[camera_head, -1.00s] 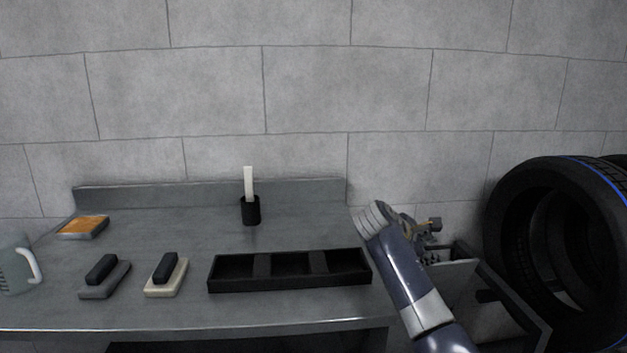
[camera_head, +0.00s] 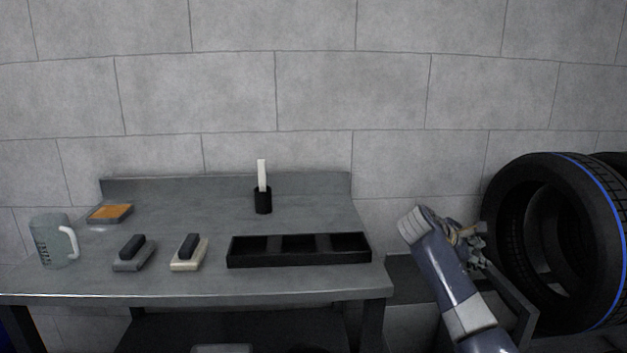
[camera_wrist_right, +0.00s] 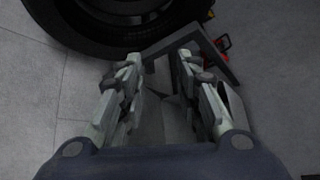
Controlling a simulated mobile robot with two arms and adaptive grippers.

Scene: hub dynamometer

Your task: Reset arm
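My right gripper (camera_head: 468,238) is at the right of the head view, past the right end of the workbench and in front of the tires. In the right wrist view its two fingers (camera_wrist_right: 158,72) stand apart with nothing between them that I can see held. A grey frame or cart part lies below and beyond the fingertips. My left gripper is not in view.
The grey workbench (camera_head: 330,212) carries a black divided tray (camera_head: 300,262), two brushes (camera_head: 190,252) (camera_head: 134,253), a black cup with a white stick (camera_head: 263,200), an orange-topped pad (camera_head: 110,213) and a jug (camera_head: 52,241). Tires (camera_head: 610,235) stand at the right.

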